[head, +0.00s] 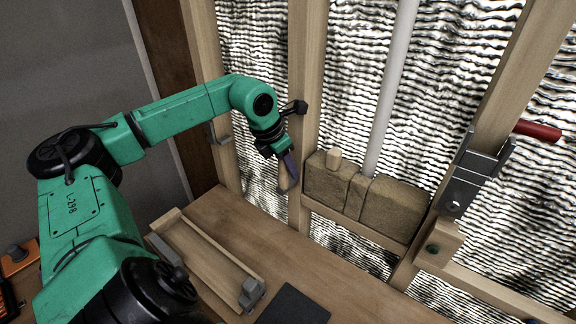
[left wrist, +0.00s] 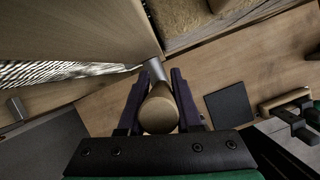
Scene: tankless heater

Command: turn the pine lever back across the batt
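The pine lever (left wrist: 159,112) is a round wooden handle on a grey metal stem, and it points toward the left wrist camera. My left gripper (head: 288,175) is at the wooden stud left of the batt. Its dark fingers (left wrist: 160,95) lie along both sides of the handle and appear to press on it. In the head view, only a sliver of the handle shows beside the fingers. My right gripper is not in view.
A wooden tray (head: 205,250) and a black pad (head: 295,306) lie on the bench below. A grey pipe (head: 390,90) rises behind the batt. A metal bracket (head: 465,180) and red handle (head: 537,131) are at the right. Bare bench lies right of the pad.

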